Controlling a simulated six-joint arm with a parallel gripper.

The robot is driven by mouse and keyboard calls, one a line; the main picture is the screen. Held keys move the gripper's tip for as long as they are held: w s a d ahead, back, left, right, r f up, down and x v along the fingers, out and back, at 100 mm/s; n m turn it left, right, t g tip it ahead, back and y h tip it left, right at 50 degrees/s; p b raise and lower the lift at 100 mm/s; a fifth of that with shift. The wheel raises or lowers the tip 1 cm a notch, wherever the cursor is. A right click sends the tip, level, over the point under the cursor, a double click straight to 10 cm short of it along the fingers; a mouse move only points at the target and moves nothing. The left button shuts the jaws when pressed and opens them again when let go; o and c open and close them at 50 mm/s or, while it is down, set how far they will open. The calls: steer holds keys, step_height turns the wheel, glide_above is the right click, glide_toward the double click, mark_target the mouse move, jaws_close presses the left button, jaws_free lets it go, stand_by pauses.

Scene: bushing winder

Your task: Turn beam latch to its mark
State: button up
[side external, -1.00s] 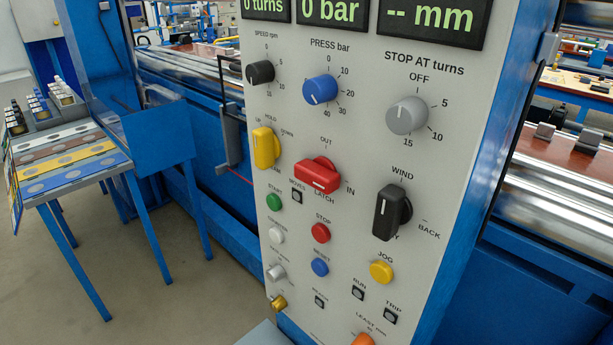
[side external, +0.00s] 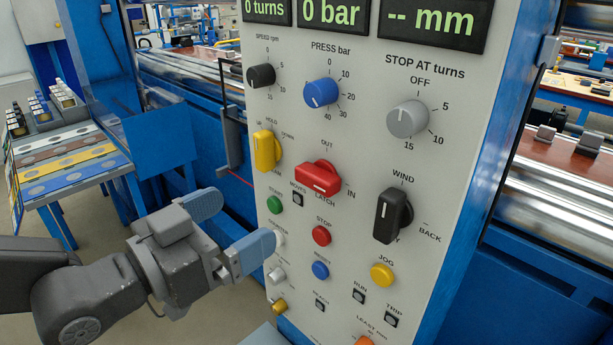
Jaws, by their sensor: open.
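The red latch knob (side external: 318,178) is on the grey control panel, between the yellow beam knob and the black wind knob. It has OUT above it, IN to its right and LATCH below. Its bar slants from upper left to lower right, its right end towards IN. My gripper (side external: 229,229) is at the lower left with its two blue-grey fingers spread apart and nothing between them. It is apart from the red knob, to its lower left in the picture. The lower finger overlaps the panel's left edge and partly hides a white button there.
The yellow knob (side external: 266,151) is left of the red one, the black wind knob (side external: 391,215) right. A green button (side external: 274,204), a red button (side external: 321,236) and a blue button (side external: 320,270) sit below. A blue table (side external: 62,202) with coloured strips stands at left.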

mark_target(309, 179)
steer(key=x, duration=1.3)
steer(key=shift+w+d, duration=0.2)
steer(key=shift+c, duration=0.4)
steer(key=c, duration=0.8)
steer(key=shift+c, duration=0.2)
